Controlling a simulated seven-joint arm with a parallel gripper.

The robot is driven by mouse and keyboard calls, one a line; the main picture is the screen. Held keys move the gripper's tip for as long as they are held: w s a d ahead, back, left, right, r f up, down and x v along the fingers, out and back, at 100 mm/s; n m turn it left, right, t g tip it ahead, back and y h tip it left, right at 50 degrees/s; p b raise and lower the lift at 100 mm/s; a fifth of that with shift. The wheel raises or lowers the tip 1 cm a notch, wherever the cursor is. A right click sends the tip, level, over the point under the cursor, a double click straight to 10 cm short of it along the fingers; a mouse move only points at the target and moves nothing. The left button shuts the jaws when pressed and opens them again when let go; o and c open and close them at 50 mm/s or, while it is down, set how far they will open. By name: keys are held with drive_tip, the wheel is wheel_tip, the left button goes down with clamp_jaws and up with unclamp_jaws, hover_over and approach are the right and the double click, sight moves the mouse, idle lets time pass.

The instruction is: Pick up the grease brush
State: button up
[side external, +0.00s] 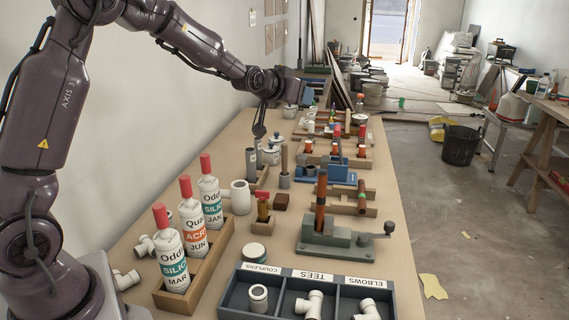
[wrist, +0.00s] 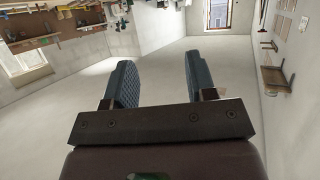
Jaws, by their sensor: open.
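I cannot pick out the grease brush with certainty. In the side external view, a brown upright handle (side external: 284,158) stands in a small grey cup at the table's middle left, but its lower end is hidden. My gripper (wrist: 161,66) shows in the wrist view with its two blue-grey ribbed fingers apart and nothing between them. In the side external view my arm reaches over the table's far left part, high above it. The fingers are too small there to make out clearly.
The table (side external: 225,270) holds three red-capped bottles in a wooden tray (side external: 211,262), a compartmented fittings tray (side external: 232,305), a grey-green fixture with a crank (side external: 340,238) and a white mug (side external: 240,197). Several wooden racks stand farther back.

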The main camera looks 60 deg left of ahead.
drive_tip(key=w+a+f+n+t+y, duration=0.1)
drive_tip(key=w+a+f+y, duration=0.1)
drive_tip(key=a+f, duration=0.3)
drive_tip(key=w+a+f+t+y, duration=0.1)
drive_tip(key=w+a+f, duration=0.2)
drive_tip(key=a+f, duration=0.1)
drive_tip(key=n+y, duration=0.1)
drive_tip(key=y, duration=0.1)
hover_over(283, 151)
drive_tip(key=v, duration=0.2)
wheel_tip(283, 151, down, 6)
drive_tip(key=shift+t, duration=0.4)
wheel_tip(283, 151, down, 7)
drive_tip(key=shift+w+a+f, duration=0.15)
drive_tip(key=shift+w+a, duration=0.05)
drive_tip(key=shift+w, duration=0.1)
drive_tip(key=shift+x, duration=1.15)
drive_tip(key=shift+c, duration=0.2)
clamp_jaws()
